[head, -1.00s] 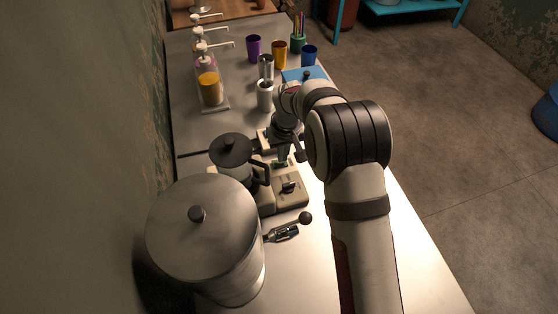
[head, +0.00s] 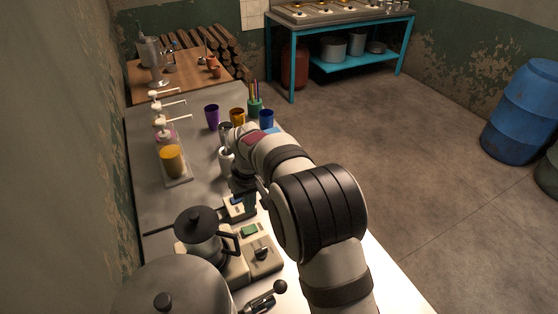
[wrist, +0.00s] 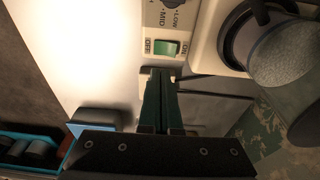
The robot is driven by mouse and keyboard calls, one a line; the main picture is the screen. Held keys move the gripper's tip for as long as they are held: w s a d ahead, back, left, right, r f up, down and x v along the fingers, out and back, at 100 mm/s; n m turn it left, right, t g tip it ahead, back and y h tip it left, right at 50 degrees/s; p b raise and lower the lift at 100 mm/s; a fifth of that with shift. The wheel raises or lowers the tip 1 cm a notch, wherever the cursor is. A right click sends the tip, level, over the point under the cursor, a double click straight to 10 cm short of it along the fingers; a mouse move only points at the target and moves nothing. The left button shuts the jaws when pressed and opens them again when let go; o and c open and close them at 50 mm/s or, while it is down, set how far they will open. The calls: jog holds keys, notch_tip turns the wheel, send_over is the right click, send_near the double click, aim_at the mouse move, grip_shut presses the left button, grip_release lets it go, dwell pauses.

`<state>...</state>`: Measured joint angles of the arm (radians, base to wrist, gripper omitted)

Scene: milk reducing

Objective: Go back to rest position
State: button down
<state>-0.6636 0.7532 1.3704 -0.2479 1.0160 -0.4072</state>
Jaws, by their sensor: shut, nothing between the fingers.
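My gripper (head: 250,202) is at the end of the arm, just beyond the hot plate in the head view, partly hidden by my wrist. In the wrist view its two dark green fingers (wrist: 158,100) are together and empty. They point toward the hot plate (wrist: 204,50) and its green OFF/ON switch (wrist: 165,48), apparently short of it. In the head view the hot plate (head: 264,266) carries a lidded metal pot (head: 198,245) with a black handle.
A large lidded pot (head: 175,290) stands in front. Beyond my gripper are a white cup (head: 226,162), a purple cup (head: 212,117), an orange cup (head: 237,116), a blue cup (head: 266,119) and pump bottles (head: 170,160).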

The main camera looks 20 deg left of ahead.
jog(key=s+d+r+m, duration=0.4)
jog(key=s+d+r, duration=0.15)
jog(key=d, duration=0.45)
jog(key=s+d+r+m, duration=0.35)
jog(key=d+r, duration=0.25)
jog(key=d, duration=0.4)
jog(key=s+d+m, duration=0.3)
jog(key=s+d, duration=0.1)
jog(key=s, duration=0.5)
jog(key=s+d+f+m+g, duration=0.1)
jog(key=s+d+m, duration=0.3)
jog(key=s, duration=0.5)
jog(key=shift+s+d+y, duration=0.25)
jog(key=shift+d+y, duration=0.05)
